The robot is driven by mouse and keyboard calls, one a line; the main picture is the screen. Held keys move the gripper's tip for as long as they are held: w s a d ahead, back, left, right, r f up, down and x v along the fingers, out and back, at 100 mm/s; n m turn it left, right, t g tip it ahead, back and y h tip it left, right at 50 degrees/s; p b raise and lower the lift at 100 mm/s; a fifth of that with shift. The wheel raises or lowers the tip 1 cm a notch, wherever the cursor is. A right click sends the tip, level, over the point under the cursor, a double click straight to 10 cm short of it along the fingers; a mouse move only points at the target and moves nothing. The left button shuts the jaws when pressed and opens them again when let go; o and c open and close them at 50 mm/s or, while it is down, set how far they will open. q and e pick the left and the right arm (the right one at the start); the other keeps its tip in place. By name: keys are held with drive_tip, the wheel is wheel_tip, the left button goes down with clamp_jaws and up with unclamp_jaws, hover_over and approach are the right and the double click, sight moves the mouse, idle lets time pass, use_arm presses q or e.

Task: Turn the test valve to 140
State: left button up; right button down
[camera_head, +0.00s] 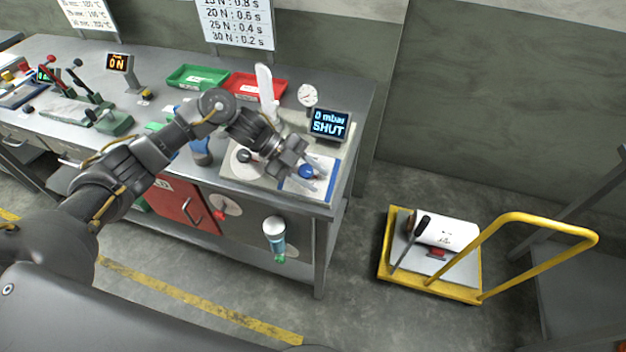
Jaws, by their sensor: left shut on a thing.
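The test valve shows as a blue knob (306,171) on a white and blue plate (322,188) at the right end of the workbench. My left gripper (303,168) reaches in from the left and is shut on the blue knob, partly hiding it. A small display (329,123) behind the valve reads "0 mbar" and "SHUT". A round white dial gauge (307,95) stands behind the display; its reading is too small to tell. My right gripper is not in view.
A green tray (197,77) and a red tray (262,85) sit at the back of the bench (70,60). Toggle clamps and an "ON" display (119,62) stand to the left. A yellow cart (390,272) stands on the floor at right, with free floor around it.

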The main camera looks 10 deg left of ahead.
use_arm(q)
drive_tip(key=shift+f+m+g+y+b, duration=0.25)
drive_tip(key=shift+m+g+y+b, duration=0.4)
drive_tip(key=shift+m, duration=0.25)
drive_tip(key=shift+s+a+m+g+y+b, duration=0.1)
drive_tip(key=shift+s+m+g+y+b, duration=0.05)
drive_tip(key=shift+m+g+y+b, duration=0.45)
drive_tip(key=m+g+y, duration=0.1)
drive_tip(key=m+y, duration=0.1)
drive_tip(key=shift+s+a+r+m+g+y, duration=0.1)
drive_tip(key=shift+s+a+m+g+y, duration=0.15)
drive_tip(key=shift+m+g, duration=0.1)
drive_tip(key=shift+m+g+y+p, duration=0.35)
drive_tip(key=shift+m+y, duration=0.2)
drive_tip(key=shift+y, duration=0.15)
drive_tip(key=shift+s+a+f, duration=0.1)
drive_tip(key=shift+f, duration=0.15)
drive_tip(key=o, duration=1)
drive_tip(key=shift+c, duration=0.2)
drive_tip(key=shift+r, duration=0.1)
